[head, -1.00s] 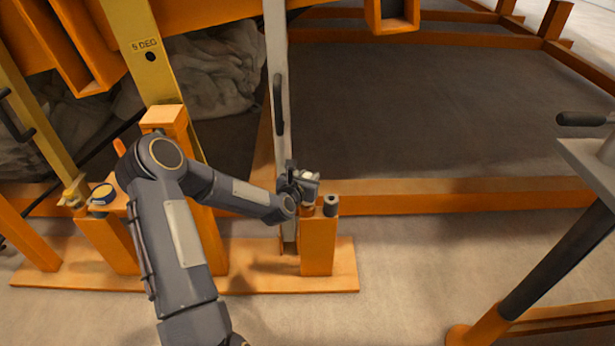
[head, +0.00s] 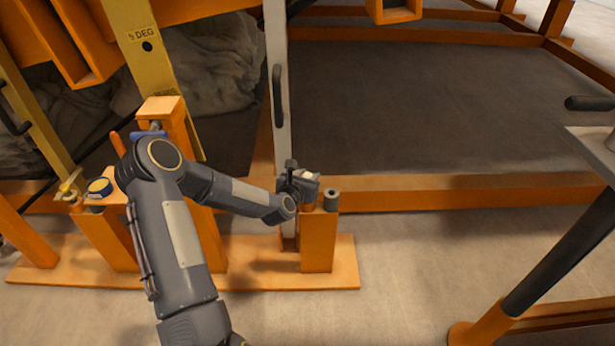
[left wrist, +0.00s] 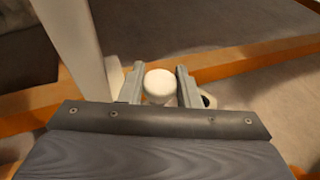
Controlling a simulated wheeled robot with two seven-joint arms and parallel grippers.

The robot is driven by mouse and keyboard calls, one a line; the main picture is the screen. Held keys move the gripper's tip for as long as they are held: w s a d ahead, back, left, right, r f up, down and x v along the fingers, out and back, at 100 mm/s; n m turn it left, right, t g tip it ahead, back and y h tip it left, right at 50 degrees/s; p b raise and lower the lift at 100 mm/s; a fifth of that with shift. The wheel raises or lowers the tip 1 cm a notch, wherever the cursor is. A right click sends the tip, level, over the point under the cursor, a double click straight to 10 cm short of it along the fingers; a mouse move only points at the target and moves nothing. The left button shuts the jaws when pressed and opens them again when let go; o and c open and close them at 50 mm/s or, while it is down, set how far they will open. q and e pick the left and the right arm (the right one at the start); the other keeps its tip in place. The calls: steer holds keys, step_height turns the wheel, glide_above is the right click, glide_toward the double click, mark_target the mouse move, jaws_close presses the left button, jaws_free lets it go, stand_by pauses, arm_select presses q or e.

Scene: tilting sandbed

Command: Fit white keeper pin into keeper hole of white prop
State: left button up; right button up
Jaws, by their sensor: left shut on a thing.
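The white prop (head: 277,90) is a tall pale bar with a dark handle, standing upright at the picture's middle. It also shows at upper left in the left wrist view (left wrist: 72,40). My left gripper (head: 306,186) is beside the prop's lower part, just above a short orange post. In the left wrist view my left gripper (left wrist: 160,86) is shut on the white keeper pin (left wrist: 159,82), whose round white head shows between the fingers. The pin's shaft and the keeper hole are hidden. My right gripper is out of view.
The short orange post (head: 318,243) carries a dark-topped cylinder (head: 331,200) right of my gripper. The sandbed's orange rail (head: 440,195) runs behind.

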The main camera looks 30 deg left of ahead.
arm_select(q)
steer(key=shift+f+b, duration=1.5)
steer(key=shift+f, duration=0.15)
steer(key=o, duration=1.1)
steer(key=shift+c, duration=0.2)
steer(key=shift+s+r, duration=0.1)
steer(key=p+v, duration=0.2)
steer(key=v, duration=0.5)
steer(key=shift+s, duration=0.35)
steer(key=shift+d+r, duration=0.1)
